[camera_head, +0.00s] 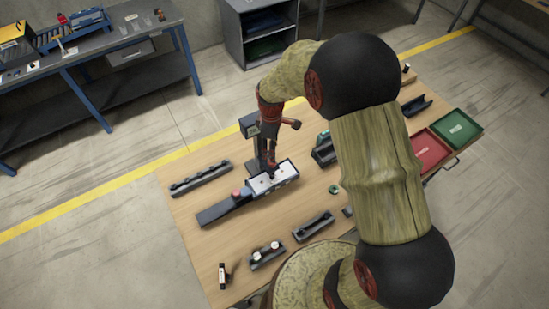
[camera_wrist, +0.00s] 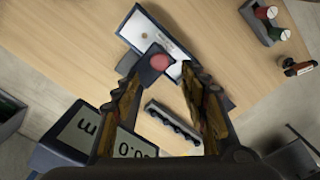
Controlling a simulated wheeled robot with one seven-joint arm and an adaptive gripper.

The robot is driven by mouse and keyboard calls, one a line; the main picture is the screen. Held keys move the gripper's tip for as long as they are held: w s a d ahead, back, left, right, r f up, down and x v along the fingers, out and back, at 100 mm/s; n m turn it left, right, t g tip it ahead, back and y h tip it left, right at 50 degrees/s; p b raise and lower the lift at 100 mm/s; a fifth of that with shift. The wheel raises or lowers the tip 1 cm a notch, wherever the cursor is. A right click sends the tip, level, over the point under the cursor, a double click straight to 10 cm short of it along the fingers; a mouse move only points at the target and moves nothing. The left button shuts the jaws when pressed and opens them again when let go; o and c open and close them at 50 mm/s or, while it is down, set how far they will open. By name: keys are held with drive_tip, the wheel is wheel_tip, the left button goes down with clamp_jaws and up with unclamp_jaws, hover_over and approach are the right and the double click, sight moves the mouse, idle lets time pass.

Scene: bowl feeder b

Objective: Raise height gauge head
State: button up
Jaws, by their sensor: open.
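The height gauge (camera_head: 250,123) stands at the middle of the bench, with a dark housing and small screen at its top. In the wrist view its display (camera_wrist: 80,132) is large at lower left, with 0.0 partly legible; my left finger crosses in front of it. My gripper (camera_wrist: 160,76) is open, with nothing visibly held between its fingers. In the head view my gripper (camera_head: 271,150) is down at the gauge's right side and covers part of it. I cannot make out the gauge's measuring head or whether a finger touches it.
A white-topped block (camera_head: 284,174) lies below my gripper, with a red button (camera_wrist: 160,62) beside it. A notched grey rack (camera_head: 200,178) lies left. Small holders (camera_head: 314,226) sit in front. Red (camera_head: 428,149) and green (camera_head: 456,129) trays are at right. Bare wood (camera_head: 195,210) shows at left.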

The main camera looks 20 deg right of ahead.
sight(269, 163)
drive_tip(key=shift+f+p, duration=0.65)
drive_tip(key=shift+f, duration=3.25)
drive_tip(key=c, duration=0.3)
drive_tip(key=c, duration=0.8)
clamp_jaws()
